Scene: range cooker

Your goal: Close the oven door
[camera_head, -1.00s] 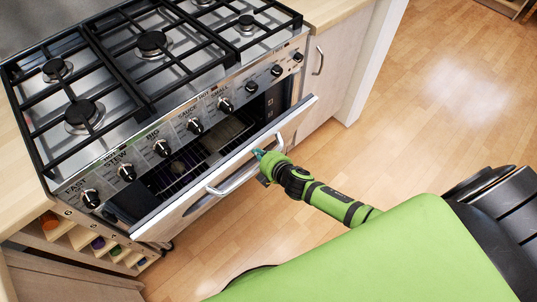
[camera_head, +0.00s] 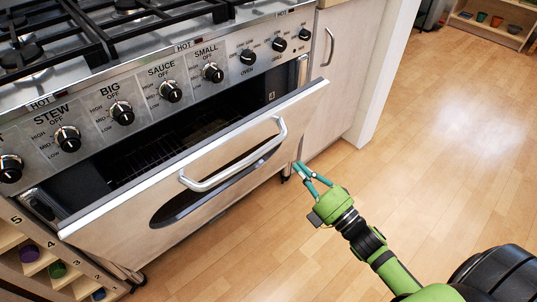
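The oven door (camera_head: 135,223) is a pale panel with a dark oval window and a curved metal handle (camera_head: 237,164). It is tilted outward, partly open, with a dark gap above it showing the oven cavity and a rack (camera_head: 150,160). My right gripper (camera_head: 305,173) has teal fingers that are spread apart and empty. It is in front of the door's lower right part, to the right of the handle; I cannot tell whether it touches the door. My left gripper is not in view.
The range cooker (camera_head: 140,105) has a row of black knobs above the oven and burners on top. A cabinet (camera_head: 335,85) stands to its right, a cubby rack (camera_head: 45,262) at lower left. The wooden floor (camera_head: 440,130) at right is clear. A shelf (camera_head: 490,30) is far off.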

